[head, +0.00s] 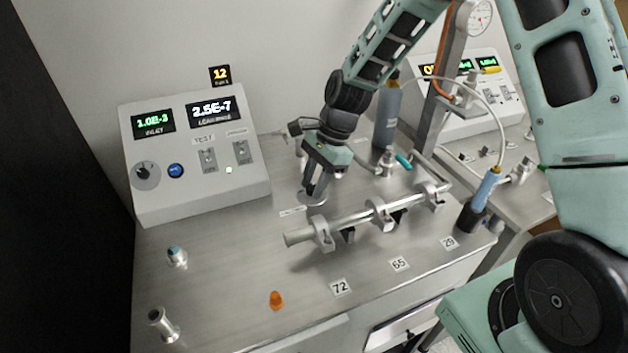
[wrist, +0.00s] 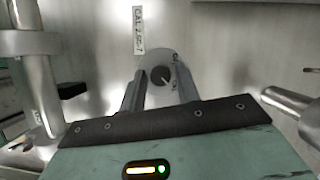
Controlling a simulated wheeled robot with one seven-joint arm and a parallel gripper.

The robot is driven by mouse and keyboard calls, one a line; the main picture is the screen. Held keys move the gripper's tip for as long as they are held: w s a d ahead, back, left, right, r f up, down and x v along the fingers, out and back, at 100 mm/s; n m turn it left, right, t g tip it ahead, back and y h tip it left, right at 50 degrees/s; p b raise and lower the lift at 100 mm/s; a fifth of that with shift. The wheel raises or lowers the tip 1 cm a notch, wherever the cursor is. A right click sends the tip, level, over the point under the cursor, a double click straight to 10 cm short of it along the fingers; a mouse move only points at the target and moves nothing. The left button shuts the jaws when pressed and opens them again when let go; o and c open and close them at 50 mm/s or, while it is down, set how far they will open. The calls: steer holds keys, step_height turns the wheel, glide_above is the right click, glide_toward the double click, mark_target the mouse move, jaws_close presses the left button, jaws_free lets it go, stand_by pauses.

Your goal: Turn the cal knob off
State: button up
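The cal knob (wrist: 161,76) shows in the wrist view as a small dark round knob with a light pointer line, on a pale round dial plate (wrist: 150,58). The pointer slants toward the lower right. A label reading CAL (wrist: 138,27) is beside the plate. My gripper (head: 314,190) points down over the same plate (head: 311,201) in the head view. Its fingers are apart, one on each side of the knob in the wrist view, with gaps visible. I cannot tell how high the fingertips are above the plate. In the head view the gripper hides the knob.
A tube assembly with clamps (head: 380,213) lies just in front of my gripper. A grey console (head: 195,155) with lit displays stands at the left. A grey-blue cylinder (head: 387,115) stands behind. The left-front bench is mostly clear.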

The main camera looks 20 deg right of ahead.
jaws_close()
steer(key=shift+r+n, duration=0.1)
steer(key=shift+n, duration=0.2)
steer(key=n+g+p, duration=0.1)
steer(key=n+p, duration=0.1)
steer(key=shift+w+a+r+n+h, duration=0.1)
steer(key=shift+n+h, duration=0.2)
steer(key=shift+n, duration=0.1)
steer(key=n+g+p, duration=0.1)
steer(key=n, duration=0.1)
steer(key=n+h, duration=0.1)
steer(key=n, duration=0.1)
steer(key=shift+w+n+g+p, duration=0.15)
steer(key=shift+n+g+p, duration=0.15)
steer(key=shift+g+p, duration=0.1)
steer(key=n+h, duration=0.1)
steer(key=n, duration=0.4)
steer(key=shift+a+g+h+p, duration=0.2)
steer(key=shift+g+h+p, duration=0.2)
steer(key=shift+a+n+h, duration=0.1)
steer(key=shift+n+h, duration=0.8)
steer(key=shift+n, duration=1.6)
